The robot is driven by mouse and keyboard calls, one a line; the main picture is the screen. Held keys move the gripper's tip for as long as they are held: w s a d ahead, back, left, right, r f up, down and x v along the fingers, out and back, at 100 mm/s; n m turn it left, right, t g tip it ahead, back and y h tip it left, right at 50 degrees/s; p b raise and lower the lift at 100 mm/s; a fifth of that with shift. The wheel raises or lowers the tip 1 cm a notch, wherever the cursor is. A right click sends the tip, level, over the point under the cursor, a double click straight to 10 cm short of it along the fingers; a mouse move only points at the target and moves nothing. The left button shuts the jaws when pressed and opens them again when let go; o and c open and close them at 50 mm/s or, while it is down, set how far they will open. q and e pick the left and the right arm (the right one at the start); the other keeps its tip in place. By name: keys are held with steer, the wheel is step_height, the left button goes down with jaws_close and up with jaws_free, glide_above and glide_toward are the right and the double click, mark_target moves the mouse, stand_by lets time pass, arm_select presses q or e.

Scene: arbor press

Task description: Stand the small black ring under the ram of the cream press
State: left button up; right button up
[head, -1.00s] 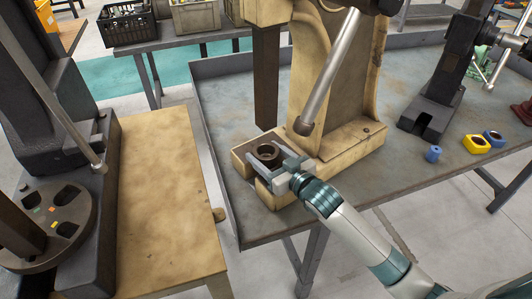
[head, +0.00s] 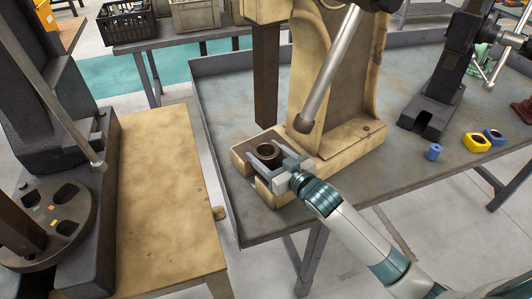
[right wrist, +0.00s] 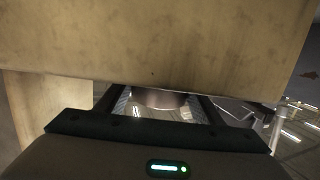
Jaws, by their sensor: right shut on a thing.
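The small black ring (head: 266,150) is a dark brown-black short cylinder with a round hole, its axis upright. My right gripper (head: 263,148) is shut on it, one finger on either side. The ring is over the forked front base of the cream press (head: 336,136), below the dark square ram (head: 266,80), with open space between them. I cannot tell whether the ring touches the base. In the right wrist view the ring (right wrist: 160,98) shows between the fingers, its upper part hidden by the cream press (right wrist: 160,45). My left gripper is out of view.
A black press (head: 432,108), a blue piece (head: 433,152) and a yellow nut (head: 474,143) are to the right. A dark press (head: 60,130) with a round plate is at the left.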

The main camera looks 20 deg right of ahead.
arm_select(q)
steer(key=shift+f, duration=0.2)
arm_select(e)
steer(key=shift+f, duration=0.35)
steer(key=o, duration=1.6)
steer(key=shift+c, duration=0.2)
steer(key=shift+f, duration=0.15)
steer(key=shift+s, duration=0.1)
arm_select(q)
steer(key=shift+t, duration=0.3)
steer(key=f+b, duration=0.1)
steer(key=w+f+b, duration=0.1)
steer(key=b, duration=0.1)
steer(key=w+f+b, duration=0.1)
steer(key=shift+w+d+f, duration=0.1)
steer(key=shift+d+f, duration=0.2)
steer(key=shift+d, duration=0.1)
arm_select(e)
steer(key=v, duration=1.7)
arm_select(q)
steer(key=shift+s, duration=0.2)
arm_select(e)
steer(key=shift+s, duration=0.1)
